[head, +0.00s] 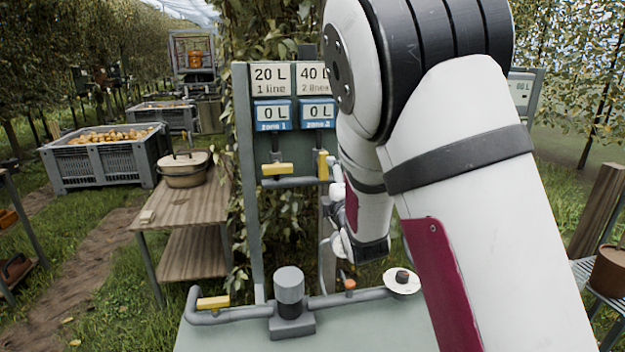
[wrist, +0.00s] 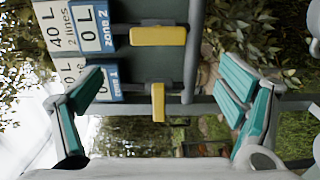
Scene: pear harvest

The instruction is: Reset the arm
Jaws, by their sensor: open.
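My arm fills the right half of the head view, bent down in front of the valve panel (head: 243,190). My gripper (wrist: 163,72) is open and empty in the wrist view, its teal-padded fingers wide apart. Between and beyond them, apart from the pads, are two yellow valve handles. The zone 1 handle (head: 278,169) lies level in the head view and also shows in the wrist view (wrist: 158,102). The zone 2 handle (head: 322,165) stands upright and also shows in the wrist view (wrist: 158,36). In the head view my gripper is small and partly hidden by my arm.
Signs read 20 L (head: 270,78) and 40 L (head: 312,78), with both zones at 0 L. A pipe with a yellow handle (head: 213,302) and a grey cylinder (head: 289,290) stand in front. A wooden table (head: 165,208) holds a lidded pot (head: 185,172). A fruit crate (head: 95,165) stands further left.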

